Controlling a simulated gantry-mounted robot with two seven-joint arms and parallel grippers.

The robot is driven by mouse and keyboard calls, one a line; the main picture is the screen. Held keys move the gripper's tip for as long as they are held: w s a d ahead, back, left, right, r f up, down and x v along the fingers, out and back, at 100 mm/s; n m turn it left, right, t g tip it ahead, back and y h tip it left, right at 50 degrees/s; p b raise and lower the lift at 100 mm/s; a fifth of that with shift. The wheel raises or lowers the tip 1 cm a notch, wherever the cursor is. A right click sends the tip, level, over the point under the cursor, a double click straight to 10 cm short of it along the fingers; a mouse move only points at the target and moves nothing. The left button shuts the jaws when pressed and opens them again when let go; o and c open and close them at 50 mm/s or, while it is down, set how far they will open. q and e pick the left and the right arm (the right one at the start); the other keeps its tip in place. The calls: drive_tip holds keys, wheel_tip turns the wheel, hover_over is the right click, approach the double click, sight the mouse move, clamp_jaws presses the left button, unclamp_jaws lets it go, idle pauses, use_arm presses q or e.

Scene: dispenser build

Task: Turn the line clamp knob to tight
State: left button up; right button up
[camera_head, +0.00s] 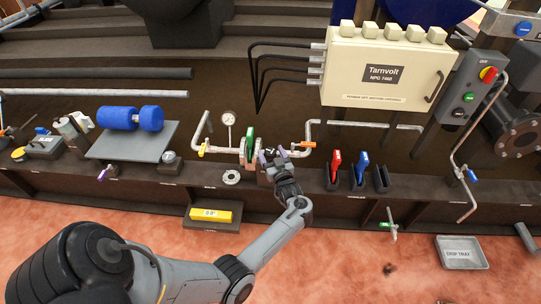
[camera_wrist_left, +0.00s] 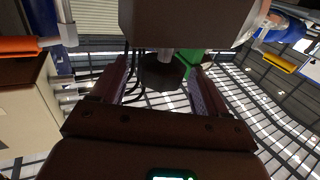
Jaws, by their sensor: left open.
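The line clamp sits on the pipe run at the middle of the bench, with a green part (camera_head: 249,140) standing up at its left; that green part also shows in the wrist view (camera_wrist_left: 190,63). A dark knob (camera_wrist_left: 163,72) on a short metal shaft, seemingly the clamp knob, lies between my left fingers in the wrist view. My left gripper (camera_head: 272,155) is open, its fingers either side of the knob with visible gaps. In the head view the gripper covers most of the knob, so its turned position cannot be told. My right gripper is out of view.
An orange valve handle (camera_head: 307,144) is close at the right and a yellow one (camera_head: 202,149) at the left. A pressure gauge (camera_head: 229,118) stands behind. Red (camera_head: 334,163) and blue (camera_head: 361,165) handles stand further right. A flange ring (camera_head: 231,177) lies in front.

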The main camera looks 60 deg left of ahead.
use_arm(q)
drive_tip(key=shift+w+a, duration=0.15)
drive_tip(key=shift+a, duration=0.55)
drive_tip(key=c, duration=0.9)
drive_tip(key=shift+r+p, duration=0.1)
drive_tip(key=shift+p, duration=0.3)
drive_tip(key=shift+c, duration=0.2)
drive_tip(key=m+t+h+p, duration=0.2)
drive_tip(key=m+t+p, duration=0.2)
drive_tip(key=t+p, duration=0.1)
drive_tip(key=shift+r+p, duration=0.1)
drive_tip(key=shift+p, duration=0.6)
drive_tip(key=shift+f+m+t+h+p, duration=0.2)
drive_tip(key=shift+m+t+h+p, duration=0.95)
drive_tip(key=shift+t, duration=0.45)
drive_tip(key=o, duration=0.9)
